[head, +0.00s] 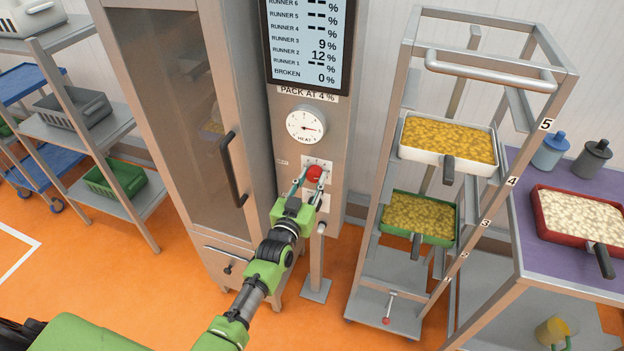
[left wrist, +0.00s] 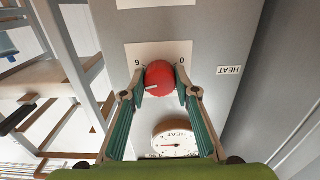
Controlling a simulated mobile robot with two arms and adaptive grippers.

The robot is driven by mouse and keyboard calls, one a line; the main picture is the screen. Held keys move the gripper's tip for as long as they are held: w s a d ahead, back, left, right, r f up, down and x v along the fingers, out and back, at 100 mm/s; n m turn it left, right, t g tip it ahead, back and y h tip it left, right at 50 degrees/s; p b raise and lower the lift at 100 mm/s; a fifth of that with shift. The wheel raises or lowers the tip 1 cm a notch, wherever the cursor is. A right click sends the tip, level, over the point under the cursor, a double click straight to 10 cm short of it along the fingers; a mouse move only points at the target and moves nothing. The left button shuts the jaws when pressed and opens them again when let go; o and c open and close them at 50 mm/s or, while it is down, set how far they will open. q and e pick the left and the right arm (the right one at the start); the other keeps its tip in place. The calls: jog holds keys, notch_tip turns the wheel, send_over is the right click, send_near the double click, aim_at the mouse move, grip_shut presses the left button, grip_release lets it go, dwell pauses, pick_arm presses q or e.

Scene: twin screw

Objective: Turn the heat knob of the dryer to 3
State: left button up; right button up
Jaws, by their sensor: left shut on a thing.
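The red heat knob (head: 314,173) sits on a pale plate on the dryer's (head: 302,220) grey front column, below the round HEAT dial (head: 306,124). My left gripper (head: 312,178) is shut on the knob, one finger on each side. In the left wrist view, which is upside down, the fingers flank the knob (left wrist: 159,79), and its white mark points to the lower left. The printed 0 and 6 show beyond the knob; the other scale marks are hidden or unreadable. The dial's red needle points right. My right gripper is not in view.
A screen (head: 306,40) above the dial lists runner percentages. The dryer's glass door (head: 172,120) stands left of the knob. A rack (head: 385,300) with two trays of yellow nuts (head: 448,139) stands to the right. A red-rimmed tray (head: 582,218) lies on a purple table.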

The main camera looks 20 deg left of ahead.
pick_arm(q)
jog(key=n, duration=0.3)
jog(key=shift+n+b, duration=0.3)
jog(key=n, duration=0.3)
jog(key=shift+n+b, duration=0.35)
jog(key=shift+n, duration=0.05)
jog(key=n+b, duration=0.1)
jog(key=n, duration=0.3)
jog(key=shift+n+b, duration=0.35)
jog(key=shift+n, duration=1.75)
jog(key=o, duration=1.1)
jog(key=shift+s, duration=0.1)
